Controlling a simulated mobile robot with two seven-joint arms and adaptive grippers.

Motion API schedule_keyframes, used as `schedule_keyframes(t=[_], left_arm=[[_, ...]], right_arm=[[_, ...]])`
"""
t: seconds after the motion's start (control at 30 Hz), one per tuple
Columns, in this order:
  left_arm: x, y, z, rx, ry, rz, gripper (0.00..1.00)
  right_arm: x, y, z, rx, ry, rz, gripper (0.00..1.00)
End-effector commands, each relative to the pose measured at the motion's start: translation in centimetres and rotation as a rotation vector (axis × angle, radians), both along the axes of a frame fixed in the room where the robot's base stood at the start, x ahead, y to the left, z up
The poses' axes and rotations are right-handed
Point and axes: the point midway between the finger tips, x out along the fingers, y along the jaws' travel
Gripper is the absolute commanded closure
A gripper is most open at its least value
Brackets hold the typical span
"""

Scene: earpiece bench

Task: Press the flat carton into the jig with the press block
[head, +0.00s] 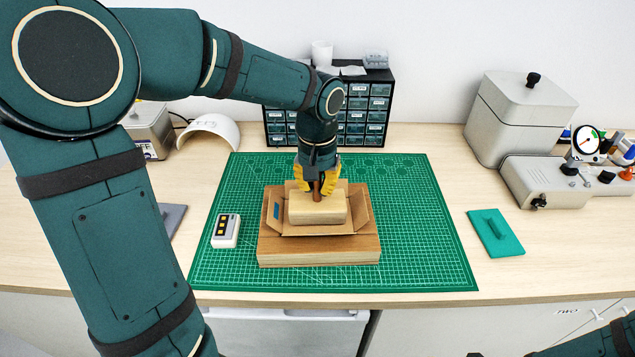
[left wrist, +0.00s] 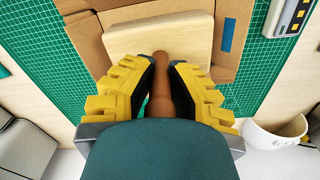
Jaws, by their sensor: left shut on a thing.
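My left gripper (head: 317,184) has yellow fingers and is shut on the brown handle of the press block (head: 318,209), a pale wooden block. The handle also shows between the fingers in the left wrist view (left wrist: 162,92). The block sits upright over the middle of the cardboard carton (head: 362,207), whose flaps stand tilted up around it. Carton and block rest over the wooden jig (head: 318,252). The block hides the carton's middle, so I cannot tell how deep it is pressed. My right gripper is not clearly in view; only a dark piece of that arm shows at bottom right.
A green cutting mat (head: 420,250) lies under the jig. A small device with yellow buttons (head: 226,230) is left of it. A teal trowel-like plate (head: 496,233) lies right of the mat. A drawer cabinet (head: 378,105) stands behind. The mat's right side is clear.

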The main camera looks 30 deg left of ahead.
Motion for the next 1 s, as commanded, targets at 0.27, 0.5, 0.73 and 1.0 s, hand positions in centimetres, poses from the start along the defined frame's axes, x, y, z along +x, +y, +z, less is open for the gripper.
schedule_keyframes(t=[0.27, 0.5, 0.73, 1.0], left_arm=[[0.1, 0.0, 2.2, 0.000, -0.004, 0.000, 1.00], [0.1, 0.0, 3.7, 0.000, -0.004, 0.000, 1.00], [0.1, 0.0, 5.2, 0.000, -0.004, 0.000, 1.00], [0.1, 0.0, 6.9, 0.000, -0.005, 0.000, 1.00]], right_arm=[[0.0, 0.0, 1.8, 0.000, -0.001, -0.003, 0.53], [0.4, -0.1, 3.0, -0.002, -0.008, -0.010, 0.53], [0.8, -0.1, 4.2, -0.004, -0.016, -0.016, 0.53], [1.2, -0.2, 5.6, -0.006, -0.027, -0.025, 0.53]])
